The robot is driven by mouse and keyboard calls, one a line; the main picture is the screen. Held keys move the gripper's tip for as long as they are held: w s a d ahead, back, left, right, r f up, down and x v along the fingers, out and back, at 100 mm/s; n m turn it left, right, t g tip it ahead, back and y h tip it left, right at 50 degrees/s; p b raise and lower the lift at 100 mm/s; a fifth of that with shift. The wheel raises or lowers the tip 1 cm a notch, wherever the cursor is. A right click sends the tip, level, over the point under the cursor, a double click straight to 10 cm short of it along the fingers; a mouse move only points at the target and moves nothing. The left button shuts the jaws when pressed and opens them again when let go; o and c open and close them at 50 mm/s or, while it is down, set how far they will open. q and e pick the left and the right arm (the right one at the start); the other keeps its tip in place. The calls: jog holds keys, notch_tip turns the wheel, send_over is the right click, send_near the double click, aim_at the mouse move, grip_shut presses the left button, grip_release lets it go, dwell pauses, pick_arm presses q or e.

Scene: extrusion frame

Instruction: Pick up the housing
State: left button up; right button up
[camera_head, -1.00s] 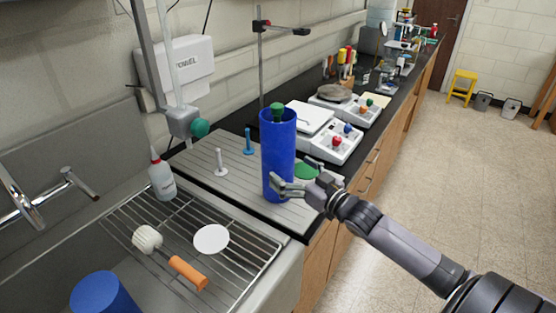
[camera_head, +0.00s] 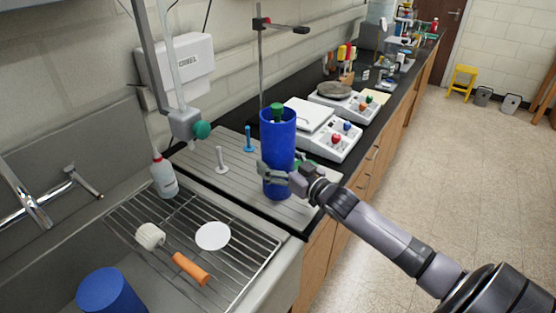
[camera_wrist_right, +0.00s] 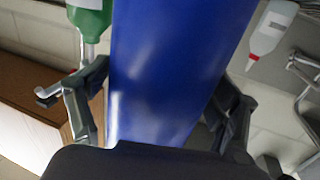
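The housing appears to be the tall blue cylinder (camera_head: 279,135), standing upright on the grey ribbed board (camera_head: 208,168). A green-topped part (camera_head: 277,110) shows at its open top. My right gripper (camera_head: 270,172) is at the lower half of the cylinder, with its fingers around it. In the right wrist view the blue wall (camera_wrist_right: 165,70) fills the space between the two fingers, one close along each side. Whether both fingers press on it cannot be made out. The cylinder's far side is hidden. My left gripper is out of view.
A white peg (camera_head: 221,160) and a blue peg (camera_head: 249,140) stand on the board left of the cylinder. A scale (camera_head: 335,142) stands behind it. A wire rack (camera_head: 245,262) holds a brush (camera_head: 150,236) and white disc (camera_head: 212,236). A bottle (camera_head: 164,178) stands beside the rack.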

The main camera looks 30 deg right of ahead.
jog(key=c, duration=1.2)
jog(key=shift+r, duration=0.15)
jog(key=shift+c, duration=0.4)
